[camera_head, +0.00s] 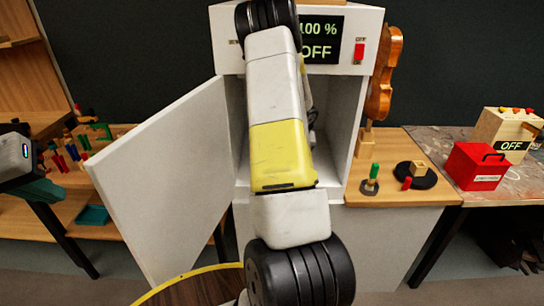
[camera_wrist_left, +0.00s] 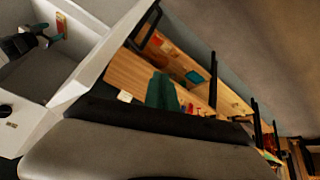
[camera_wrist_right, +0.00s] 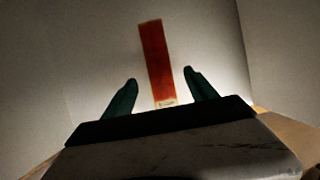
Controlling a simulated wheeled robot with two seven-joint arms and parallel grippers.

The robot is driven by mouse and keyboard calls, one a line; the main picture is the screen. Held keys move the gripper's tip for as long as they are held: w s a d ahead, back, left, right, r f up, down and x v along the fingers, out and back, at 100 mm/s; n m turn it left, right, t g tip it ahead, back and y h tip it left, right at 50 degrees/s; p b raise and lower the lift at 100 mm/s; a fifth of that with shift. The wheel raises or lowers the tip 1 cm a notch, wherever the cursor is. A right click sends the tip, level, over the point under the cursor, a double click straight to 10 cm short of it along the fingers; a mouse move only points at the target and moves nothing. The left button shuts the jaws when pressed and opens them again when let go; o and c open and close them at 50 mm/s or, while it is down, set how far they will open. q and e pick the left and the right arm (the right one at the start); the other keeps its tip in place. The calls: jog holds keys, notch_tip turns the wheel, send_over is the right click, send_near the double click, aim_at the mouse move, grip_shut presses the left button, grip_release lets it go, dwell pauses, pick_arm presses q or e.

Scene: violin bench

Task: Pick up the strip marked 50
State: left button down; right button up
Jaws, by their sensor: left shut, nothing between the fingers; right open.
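A red strip (camera_wrist_right: 155,58) with a small pale label at its lower end stands against the pale inner wall of the white cabinet. The label is too small to read. My right gripper (camera_wrist_right: 161,92) is open, with one finger on each side of the strip's lower end; I cannot tell whether the strip lies between them in depth. The left wrist view also shows the red strip (camera_wrist_left: 61,25) beside the right gripper inside the cabinet. In the head view my right arm hides both. My left gripper (camera_head: 42,191) is shut and empty at the far left; its fingers show in the left wrist view (camera_wrist_left: 161,91).
The white cabinet (camera_head: 225,20) has its door (camera_head: 165,185) swung open to the left. A display reads 100 % and OFF. Right of it stand a violin (camera_head: 384,75), a black disc (camera_head: 415,176) and a red box (camera_head: 475,168). Shelves with coloured pegs stand left.

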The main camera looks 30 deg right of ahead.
jog(key=x, duration=0.5)
grip_shut()
jog(key=shift+r, duration=0.15)
